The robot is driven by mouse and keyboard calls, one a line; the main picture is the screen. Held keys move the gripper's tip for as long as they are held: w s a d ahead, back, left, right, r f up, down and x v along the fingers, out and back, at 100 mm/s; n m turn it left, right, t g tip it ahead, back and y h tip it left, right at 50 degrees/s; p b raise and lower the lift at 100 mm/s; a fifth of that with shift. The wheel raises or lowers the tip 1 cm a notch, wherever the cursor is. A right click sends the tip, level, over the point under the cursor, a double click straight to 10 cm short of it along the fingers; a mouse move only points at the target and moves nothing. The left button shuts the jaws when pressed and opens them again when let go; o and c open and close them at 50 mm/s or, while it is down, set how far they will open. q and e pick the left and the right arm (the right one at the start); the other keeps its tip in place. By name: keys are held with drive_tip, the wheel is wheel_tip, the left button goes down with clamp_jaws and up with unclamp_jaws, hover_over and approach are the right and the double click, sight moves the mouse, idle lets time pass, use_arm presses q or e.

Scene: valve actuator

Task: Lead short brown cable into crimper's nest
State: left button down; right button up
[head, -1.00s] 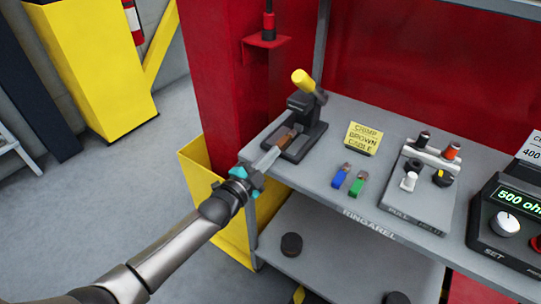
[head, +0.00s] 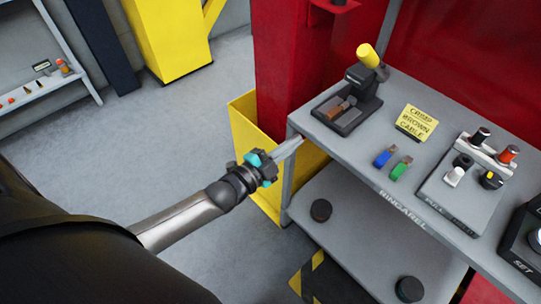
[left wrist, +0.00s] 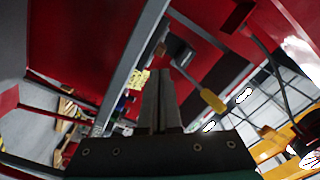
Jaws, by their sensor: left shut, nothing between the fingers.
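The crimper (head: 362,84) stands at the left end of the grey bench, a black tool with a yellow handle. The short brown cable (head: 338,109) lies on the crimper's base, in front of its head; I cannot tell how deep it sits in the nest. My left gripper (head: 299,139) is shut and empty, its tips off the bench's left front corner, apart from the cable and crimper. In the left wrist view the shut fingers (left wrist: 159,75) point toward the bench, and the crimper's yellow handle (left wrist: 212,100) shows to their right. My right gripper is out of view.
A yellow "CRIMP BROWN CABLE" sign (head: 418,122) stands right of the crimper. A blue piece (head: 383,157) and a green piece (head: 400,169) lie before it. A terminal board (head: 463,185) is farther right.

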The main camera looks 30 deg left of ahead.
use_arm(q)
drive_tip(key=v, duration=0.7)
drive_tip(key=shift+s+p, duration=0.25)
drive_tip(key=shift+p, duration=0.2)
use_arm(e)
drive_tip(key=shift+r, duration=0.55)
use_arm(q)
drive_tip(key=shift+w+r, duration=0.1)
